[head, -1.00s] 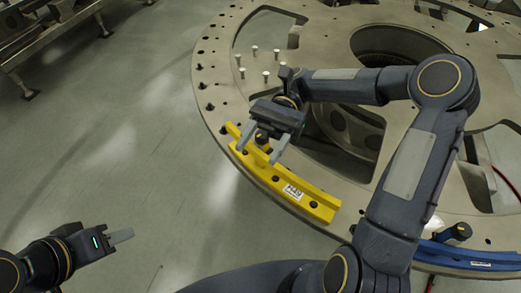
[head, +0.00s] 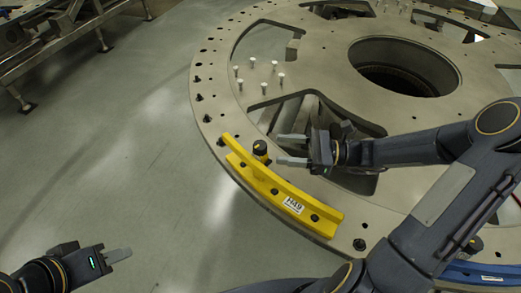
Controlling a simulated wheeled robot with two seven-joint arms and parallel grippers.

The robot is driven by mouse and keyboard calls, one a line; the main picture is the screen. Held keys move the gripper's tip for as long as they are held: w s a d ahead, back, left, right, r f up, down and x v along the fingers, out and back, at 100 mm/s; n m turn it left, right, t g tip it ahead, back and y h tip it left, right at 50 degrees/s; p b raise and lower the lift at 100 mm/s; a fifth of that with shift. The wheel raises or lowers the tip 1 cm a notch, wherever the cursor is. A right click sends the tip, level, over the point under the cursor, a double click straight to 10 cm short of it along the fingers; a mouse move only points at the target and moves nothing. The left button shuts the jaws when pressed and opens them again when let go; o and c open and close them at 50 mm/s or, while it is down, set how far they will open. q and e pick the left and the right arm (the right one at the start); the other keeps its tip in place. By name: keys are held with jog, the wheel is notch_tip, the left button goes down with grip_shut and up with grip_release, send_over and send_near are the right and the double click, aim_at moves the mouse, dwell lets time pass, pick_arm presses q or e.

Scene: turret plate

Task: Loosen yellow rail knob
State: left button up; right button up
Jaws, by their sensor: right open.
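The yellow rail (head: 290,204) lies along the near left edge of the round turret plate (head: 214,70), with a white label on it. Its knob (head: 260,149), black with a yellowish band, stands upright near the rail's far end. My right gripper (head: 279,149) comes in from the right, level with the knob. Its fingers are open and point left, with their tips close to the knob; I cannot tell if they touch it. My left gripper (head: 122,254) is at the lower left, away from the plate. Its finger gap is not clear.
Several light pins (head: 262,87) stand on the plate behind the knob. A blue rail (head: 470,272) is at the lower right, partly behind my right arm. A metal frame (head: 65,50) stands at the upper left. The floor left of the plate is clear.

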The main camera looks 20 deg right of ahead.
aim_at(260, 145)
jog(key=shift+m+t+h, duration=0.3)
jog(key=shift+m+t, duration=0.1)
jog(key=shift+t, duration=0.1)
jog(key=x, duration=0.2)
jog(key=p+x, duration=0.1)
jog(key=x, duration=0.1)
jog(key=f+x, duration=0.1)
jog(key=x, duration=0.2)
jog(key=shift+w+d, duration=0.1)
jog(key=shift+w, duration=0.25)
jog(key=shift+r, duration=0.1)
jog(key=c, duration=0.9)
jog(key=shift+r+g+p, duration=0.1)
jog(key=shift+g+p, duration=0.2)
jog(key=shift+p, duration=0.05)
jog(key=shift+c, duration=0.2)
jog(key=shift+n+g+y+p, duration=0.3)
jog(key=shift+n+g+y, duration=0.1)
jog(key=shift+n+g, duration=0.3)
jog(key=o, duration=0.9)
